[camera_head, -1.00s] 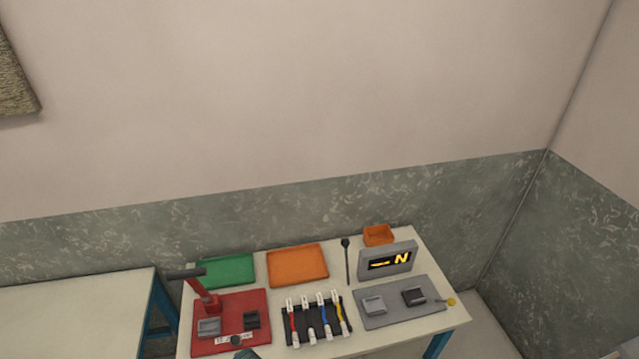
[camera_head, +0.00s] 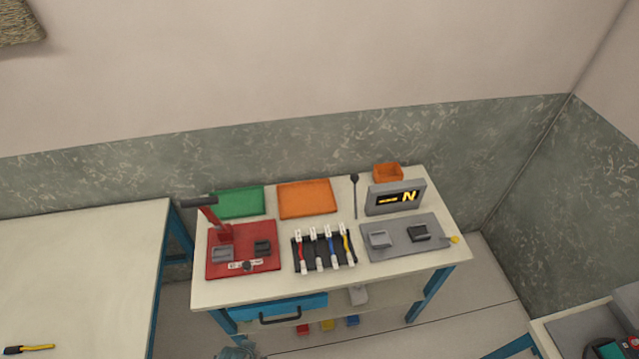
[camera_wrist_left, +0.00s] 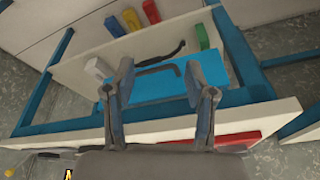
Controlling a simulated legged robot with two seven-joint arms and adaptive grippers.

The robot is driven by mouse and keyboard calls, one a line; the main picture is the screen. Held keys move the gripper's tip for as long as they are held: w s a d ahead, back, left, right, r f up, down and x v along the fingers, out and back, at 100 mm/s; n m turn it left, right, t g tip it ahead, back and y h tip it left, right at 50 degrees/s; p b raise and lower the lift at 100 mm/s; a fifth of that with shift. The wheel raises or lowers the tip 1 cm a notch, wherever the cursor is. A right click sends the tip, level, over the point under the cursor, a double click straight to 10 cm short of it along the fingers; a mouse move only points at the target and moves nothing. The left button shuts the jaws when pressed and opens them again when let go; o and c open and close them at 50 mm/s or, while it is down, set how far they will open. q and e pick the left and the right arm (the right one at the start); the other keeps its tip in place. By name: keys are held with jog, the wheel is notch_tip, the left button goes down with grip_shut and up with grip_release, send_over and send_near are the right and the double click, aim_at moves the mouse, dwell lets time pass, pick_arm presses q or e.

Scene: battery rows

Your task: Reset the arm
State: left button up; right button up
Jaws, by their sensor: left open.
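My left gripper (camera_wrist_left: 160,95) shows in the left wrist view with its two fingers spread apart and nothing between them. Behind it are the blue drawer (camera_wrist_left: 152,88) and the lower part of the white workbench (camera_wrist_left: 235,118). In the head view the workbench (camera_head: 340,280) stands in the middle with its blue drawer (camera_head: 270,306) under the top. A small greyish part at the bottom edge of the head view may belong to my left arm, but I cannot tell. My right gripper is in neither view.
On the workbench are a red press (camera_head: 265,230), a green tray (camera_head: 238,203), an orange tray (camera_head: 306,198), a rack of coloured cables (camera_head: 322,253), a grey test plate (camera_head: 403,245) and a display (camera_head: 395,197). A second table (camera_head: 80,260) stands left. Coloured bins (camera_head: 328,324) sit below.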

pick_arm(q)
jog(key=s+a+f+g, duration=0.1)
jog(key=s+f, duration=0.2)
jog(key=f, duration=0.9)
jog(key=s+f, duration=0.4)
jog(key=f, duration=0.8)
jog(key=s+a+f+g, duration=0.1)
jog(key=s+a+f, duration=0.1)
jog(key=s+f, duration=0.8)
jog(key=s, duration=0.3)
jog(key=shift+s+a+f, duration=0.25)
jog(key=shift+s+f, duration=0.1)
jog(key=shift+s, duration=0.05)
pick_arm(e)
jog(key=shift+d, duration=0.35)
pick_arm(q)
jog(key=shift+a, duration=0.1)
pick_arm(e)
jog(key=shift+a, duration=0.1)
